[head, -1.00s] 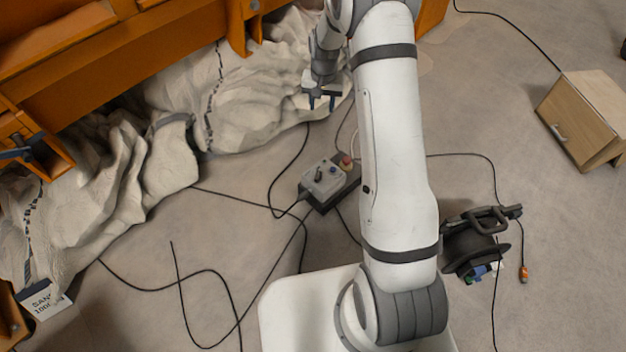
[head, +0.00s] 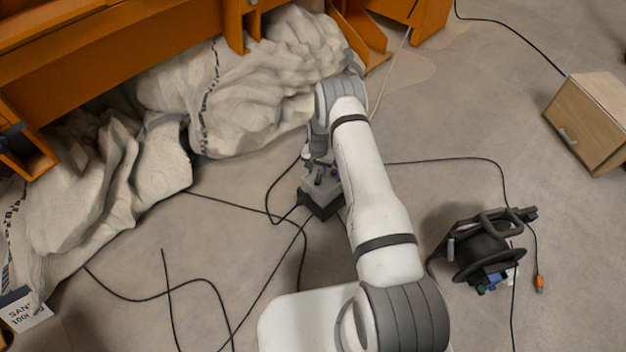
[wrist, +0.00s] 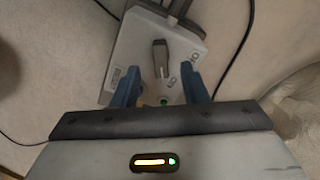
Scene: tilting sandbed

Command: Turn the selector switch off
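The selector switch (wrist: 160,55) is a dark grey handle on the sloped face of a light grey control box (wrist: 186,38). In the wrist view it stands beyond and between my fingertips. My gripper (wrist: 160,88) is open, with its two blue fingers apart on either side of a small green spot on the box face. No contact with the handle shows. In the head view the control box (head: 322,190) sits on the floor, partly hidden by my arm, and my fingers cannot be made out clearly there.
Black cables lie across the floor around the box. A cable reel (head: 482,248) stands at right, with a wooden cabinet (head: 590,118) farther back.

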